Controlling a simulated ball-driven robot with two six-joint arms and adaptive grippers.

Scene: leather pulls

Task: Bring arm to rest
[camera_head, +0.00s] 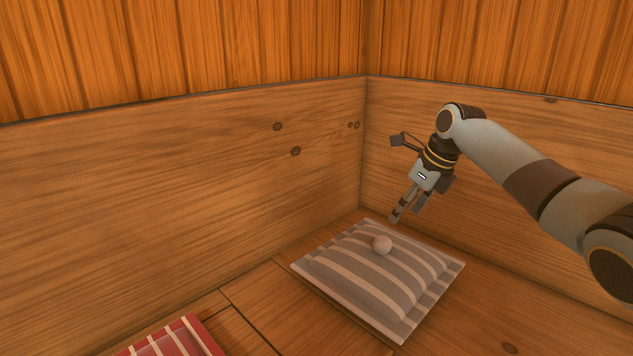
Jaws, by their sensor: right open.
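My right arm comes in from the right edge. Its gripper (406,206) points down and a little left, in the air above the far edge of a grey striped cushion (350,280). The gripper is open, and nothing shows between its fingers. My left gripper is not in view.
A red striped cushion (165,345) is cut off at the bottom edge. Wooden walls (200,180) meet in a corner behind the grey cushion. The wooden floor (500,325) right of the grey cushion is bare.

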